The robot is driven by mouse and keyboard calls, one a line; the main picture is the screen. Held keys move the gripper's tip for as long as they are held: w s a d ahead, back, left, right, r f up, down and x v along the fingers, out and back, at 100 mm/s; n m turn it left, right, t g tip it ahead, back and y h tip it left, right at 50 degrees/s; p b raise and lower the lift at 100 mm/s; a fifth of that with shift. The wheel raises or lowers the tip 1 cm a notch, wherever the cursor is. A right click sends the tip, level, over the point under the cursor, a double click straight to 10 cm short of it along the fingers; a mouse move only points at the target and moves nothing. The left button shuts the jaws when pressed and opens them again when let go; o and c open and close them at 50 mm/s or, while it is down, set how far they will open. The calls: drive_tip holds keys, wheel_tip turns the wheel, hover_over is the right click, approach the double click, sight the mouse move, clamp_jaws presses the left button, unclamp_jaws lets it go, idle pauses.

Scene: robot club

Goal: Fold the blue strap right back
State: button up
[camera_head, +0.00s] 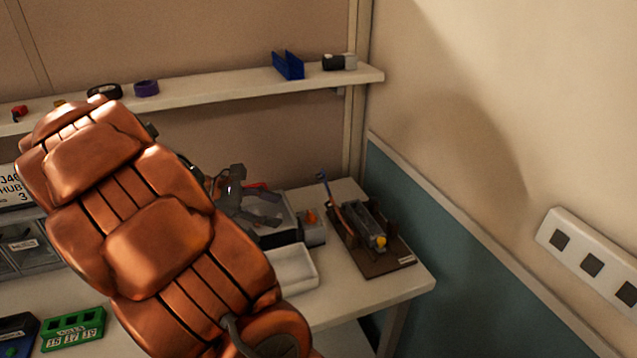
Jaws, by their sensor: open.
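A device on a dark brown board (388,265) sits at the right end of the bench. It has a dark grey block (362,226) and a yellow knob (380,242). A thin strap (324,180) stands up at its back left, blue at the tip, with a brownish part below; where it is attached is hard to tell. My gripper (271,206) is open, left of the strap and apart from it, over a grey box. My copper-coloured arm hides much of the bench and part of the gripper's base.
A grey box (311,233) with an orange knob stands between gripper and board, with a white tray (296,270) in front. A shelf (230,88) runs above, holding a blue holder (288,65). The wall is close at right.

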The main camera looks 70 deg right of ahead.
sight(319, 174)
drive_tip(key=w+d+f+n+g+h+b, duration=0.2)
drive_tip(key=d+f+n, duration=0.1)
drive_tip(key=d, duration=0.6)
drive_tip(key=w+d+f+n+g+h+b, duration=0.2)
drive_tip(key=d+f+b, duration=0.1)
drive_tip(key=d, duration=0.7)
drive_tip(key=shift+p+x, duration=1.1)
drive_tip(key=shift+x, duration=2.6)
drive_tip(key=shift+s+r, duration=0.1)
drive_tip(key=shift+r, duration=0.15)
clamp_jaws()
